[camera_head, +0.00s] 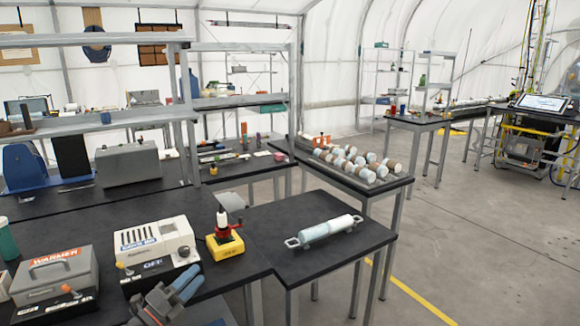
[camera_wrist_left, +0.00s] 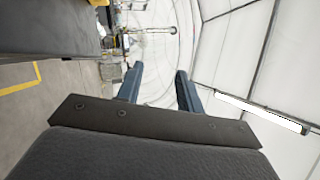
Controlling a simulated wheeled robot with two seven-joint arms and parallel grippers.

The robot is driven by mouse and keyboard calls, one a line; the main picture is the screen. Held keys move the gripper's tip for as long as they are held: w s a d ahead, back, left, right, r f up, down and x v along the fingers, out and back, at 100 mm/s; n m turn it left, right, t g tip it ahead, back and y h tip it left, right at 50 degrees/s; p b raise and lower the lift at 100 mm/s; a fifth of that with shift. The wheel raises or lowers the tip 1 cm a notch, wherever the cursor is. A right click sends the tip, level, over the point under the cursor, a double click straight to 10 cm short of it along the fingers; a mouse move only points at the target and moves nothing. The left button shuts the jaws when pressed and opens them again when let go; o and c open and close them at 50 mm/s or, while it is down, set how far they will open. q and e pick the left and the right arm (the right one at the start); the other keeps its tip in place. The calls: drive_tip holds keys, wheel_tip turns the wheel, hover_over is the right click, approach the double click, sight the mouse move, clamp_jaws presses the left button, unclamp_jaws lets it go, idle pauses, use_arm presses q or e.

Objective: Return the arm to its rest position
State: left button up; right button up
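My left gripper (camera_head: 180,283) shows at the lower edge of the head view, in front of the white box with a dark front panel. Its two blue-grey fingers stand apart. In the left wrist view the same fingers (camera_wrist_left: 160,88) are spread with nothing between them, and the tent wall and far racks show beyond. My right gripper is not in view.
A warmer box (camera_head: 52,278), the white box (camera_head: 155,250) and a yellow device (camera_head: 225,244) stand on the dark bench close to my left gripper. A pale cylinder with end handles (camera_head: 325,231) lies on the side table. Open floor (camera_head: 480,240) is at right.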

use_arm(q)
drive_tip(key=s+f+n+g+y, duration=0.3)
drive_tip(key=s+f+n+y, duration=0.4)
drive_tip(key=f+n, duration=0.3)
drive_tip(key=s+f+n+g+y, duration=0.2)
drive_tip(key=s+f+n+y, duration=0.4)
drive_tip(key=f+n, duration=0.45)
drive_tip(key=s+d+f+n+g+h, duration=0.1)
drive_tip(key=s+d+f+g, duration=0.2)
drive_tip(key=s, duration=0.4)
drive_tip(key=s+d+f+n+g+p, duration=0.1)
drive_tip(key=s+d+f+n+g, duration=0.1)
drive_tip(key=s, duration=0.6)
drive_tip(key=s+d+f+n+g+h, duration=0.1)
drive_tip(key=s+d+f+g, duration=0.3)
drive_tip(key=s, duration=0.4)
drive_tip(key=shift+s+d+g+h, duration=0.3)
drive_tip(key=shift+d+g, duration=0.2)
drive_tip(key=shift+g, duration=0.2)
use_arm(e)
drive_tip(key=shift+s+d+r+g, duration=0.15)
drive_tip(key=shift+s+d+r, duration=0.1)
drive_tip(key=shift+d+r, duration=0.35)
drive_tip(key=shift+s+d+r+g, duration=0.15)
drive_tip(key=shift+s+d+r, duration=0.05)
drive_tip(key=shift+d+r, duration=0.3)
